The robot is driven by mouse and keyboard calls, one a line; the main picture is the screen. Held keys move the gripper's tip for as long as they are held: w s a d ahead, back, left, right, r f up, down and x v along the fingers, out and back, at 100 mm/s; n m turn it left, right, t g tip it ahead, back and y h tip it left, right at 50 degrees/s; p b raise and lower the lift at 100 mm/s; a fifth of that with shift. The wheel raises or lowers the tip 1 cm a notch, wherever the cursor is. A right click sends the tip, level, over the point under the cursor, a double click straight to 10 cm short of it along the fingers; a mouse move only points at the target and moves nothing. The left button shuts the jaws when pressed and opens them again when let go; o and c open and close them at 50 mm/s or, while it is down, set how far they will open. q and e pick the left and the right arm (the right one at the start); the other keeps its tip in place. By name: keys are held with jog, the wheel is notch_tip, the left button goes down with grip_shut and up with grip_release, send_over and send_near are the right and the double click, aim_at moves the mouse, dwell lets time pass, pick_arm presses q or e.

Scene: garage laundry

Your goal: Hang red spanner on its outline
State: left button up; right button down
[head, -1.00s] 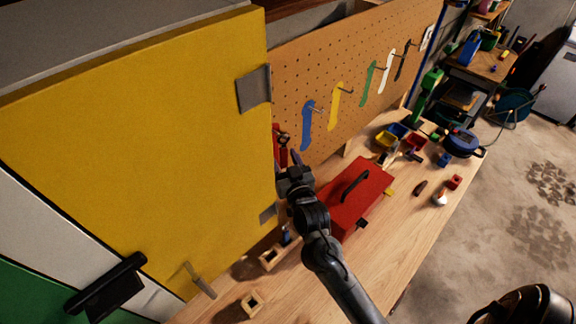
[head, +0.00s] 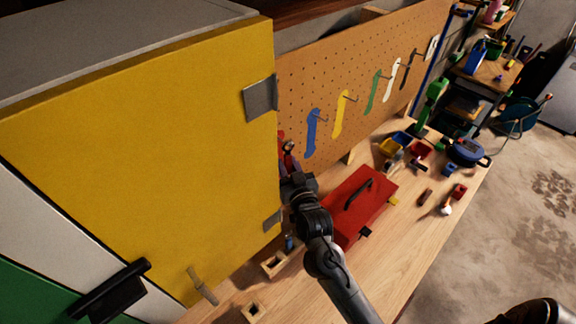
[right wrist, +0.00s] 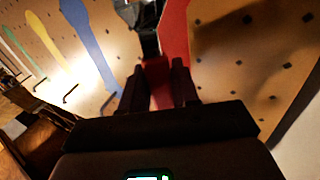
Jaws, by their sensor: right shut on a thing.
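My right gripper (head: 286,168) is close to the pegboard, at the edge of the yellow cabinet door, shut on the red spanner. Red shows just above the fingers in the head view, partly hidden by the door. In the right wrist view, the gripper (right wrist: 160,88) has a red strip (right wrist: 174,45) beyond and between its fingers; I cannot tell spanner from red outline there. The pegboard (head: 370,55) bears a blue outline (head: 311,132), also in the right wrist view (right wrist: 90,40), and several other coloured outlines with pegs. My left gripper is not in view.
The large yellow door (head: 140,160) stands left of my right gripper and hides the pegboard's near end. A red toolbox (head: 350,205) stands on the workbench (head: 385,245) right of my arm. Small wooden blocks lie in front, and coloured bins stand farther back.

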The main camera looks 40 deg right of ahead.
jog(key=c, duration=0.8)
grip_release()
jog(key=shift+o, duration=0.2)
jog(key=shift+s, duration=0.1)
